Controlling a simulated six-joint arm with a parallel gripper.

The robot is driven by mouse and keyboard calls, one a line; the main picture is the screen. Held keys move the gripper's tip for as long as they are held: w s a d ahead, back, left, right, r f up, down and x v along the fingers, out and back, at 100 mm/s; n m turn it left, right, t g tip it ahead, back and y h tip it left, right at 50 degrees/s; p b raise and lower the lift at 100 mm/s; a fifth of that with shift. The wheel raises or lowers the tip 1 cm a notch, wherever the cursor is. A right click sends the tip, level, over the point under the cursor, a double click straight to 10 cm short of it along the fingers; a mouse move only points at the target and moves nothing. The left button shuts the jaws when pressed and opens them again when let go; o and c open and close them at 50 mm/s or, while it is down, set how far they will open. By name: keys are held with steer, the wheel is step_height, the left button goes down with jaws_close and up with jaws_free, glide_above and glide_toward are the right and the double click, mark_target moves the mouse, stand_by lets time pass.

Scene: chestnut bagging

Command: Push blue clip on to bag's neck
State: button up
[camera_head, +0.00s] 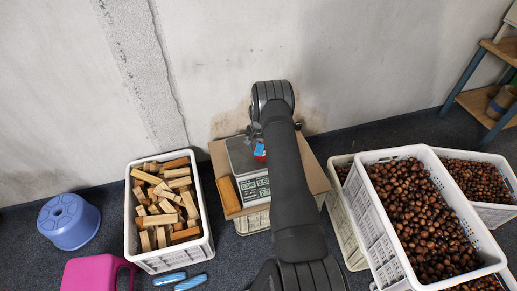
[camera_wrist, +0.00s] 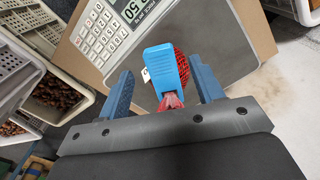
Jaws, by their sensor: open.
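The blue clip (camera_wrist: 160,62) stands between the fingers of my gripper (camera_wrist: 161,68) in the wrist view. My gripper is open, with a gap between each finger and the clip. The red net bag (camera_wrist: 183,67) is behind the clip, and its pale red gathered neck (camera_wrist: 172,101) shows at the clip's lower end. Clip and neck overlap in this view; I cannot tell how far the clip is around the neck. In the head view the clip (camera_head: 259,148) shows as a small blue patch left of my arm, which hides most of the bag and gripper.
The bag is over a scale (camera_head: 239,152) on a cardboard box (camera_head: 217,150). A crate of wood blocks (camera_head: 207,222) is at left, and a crate of chestnuts (camera_head: 380,255) at right. A blue stool (camera_head: 69,221) stands far left, and the wall (camera_head: 220,50) is close behind.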

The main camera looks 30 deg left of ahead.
step_height(320, 180, up, 15)
stand_by(0.3)
stand_by(0.3)
step_height(320, 180, down, 17)
steer(key=shift+f, duration=0.15)
stand_by(0.5)
